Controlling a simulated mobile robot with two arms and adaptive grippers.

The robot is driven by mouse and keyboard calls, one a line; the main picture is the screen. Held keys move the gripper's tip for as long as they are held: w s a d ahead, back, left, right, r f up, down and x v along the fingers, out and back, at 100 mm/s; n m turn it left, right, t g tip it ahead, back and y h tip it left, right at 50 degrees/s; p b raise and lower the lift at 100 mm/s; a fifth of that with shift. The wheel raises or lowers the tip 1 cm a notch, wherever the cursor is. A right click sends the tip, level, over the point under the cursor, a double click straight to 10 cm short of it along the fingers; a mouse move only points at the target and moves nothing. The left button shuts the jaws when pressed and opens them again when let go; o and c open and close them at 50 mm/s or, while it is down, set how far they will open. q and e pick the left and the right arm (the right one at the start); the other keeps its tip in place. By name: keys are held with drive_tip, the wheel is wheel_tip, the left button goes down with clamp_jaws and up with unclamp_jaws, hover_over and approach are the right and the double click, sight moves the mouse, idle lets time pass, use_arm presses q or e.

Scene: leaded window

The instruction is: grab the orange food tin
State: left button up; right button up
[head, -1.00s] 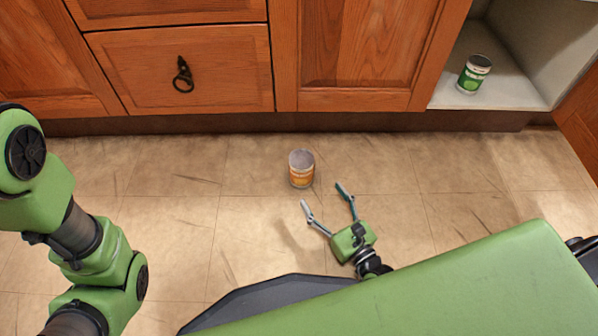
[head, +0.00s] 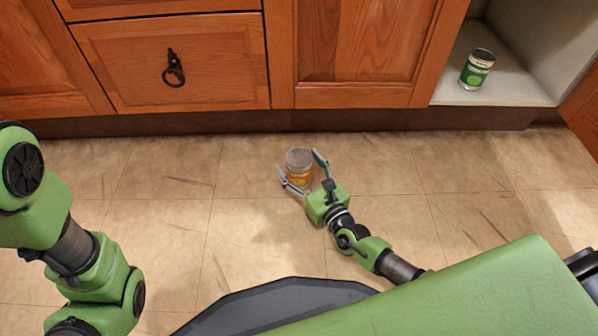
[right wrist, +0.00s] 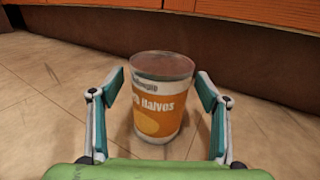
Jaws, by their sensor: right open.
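The orange food tin (head: 298,168) stands upright on the tiled floor, in front of the wooden cabinets. My right gripper (head: 300,167) is open, with one finger on each side of the tin. In the right wrist view the tin (right wrist: 158,105) shows its orange and white label between the two spread fingers of the gripper (right wrist: 157,112). A gap shows between the tin and each finger there. My left arm comes in at the left of the head view, but its gripper is out of view.
A green tin (head: 477,69) stands inside an open cabinet (head: 510,92) at the upper right. A closed drawer (head: 125,65) with a dark ring handle is at the upper left. The floor (head: 180,210) around the orange tin is clear.

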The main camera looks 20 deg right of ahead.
drive_tip(key=c, duration=1.6)
drive_tip(key=shift+r, duration=0.1)
drive_tip(key=shift+r, duration=0.15)
